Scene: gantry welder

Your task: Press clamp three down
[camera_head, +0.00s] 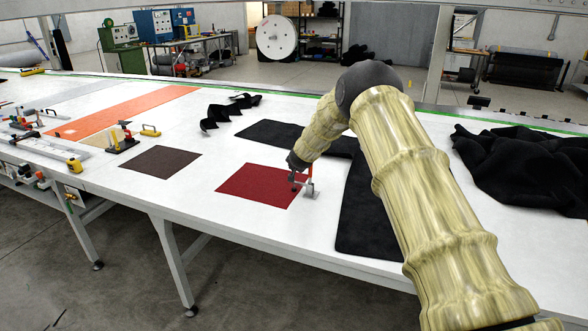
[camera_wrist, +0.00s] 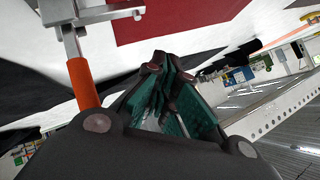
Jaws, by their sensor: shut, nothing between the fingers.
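A small metal clamp (camera_head: 311,189) stands at the right edge of a dark red fabric square (camera_head: 257,186) on the white table. In the wrist view, its metal part (camera_wrist: 80,14) is at the upper left, and its orange handle (camera_wrist: 84,84) runs down from it. No number shows on the clamp.
Black fabric (camera_head: 365,218) lies to the right of the clamp, with a crumpled black heap (camera_head: 520,165) farther right. A brown square (camera_head: 160,161) lies left. Yellow-handled tools (camera_head: 121,140) and a long rail (camera_head: 45,150) are at far left. White table shows between the squares.

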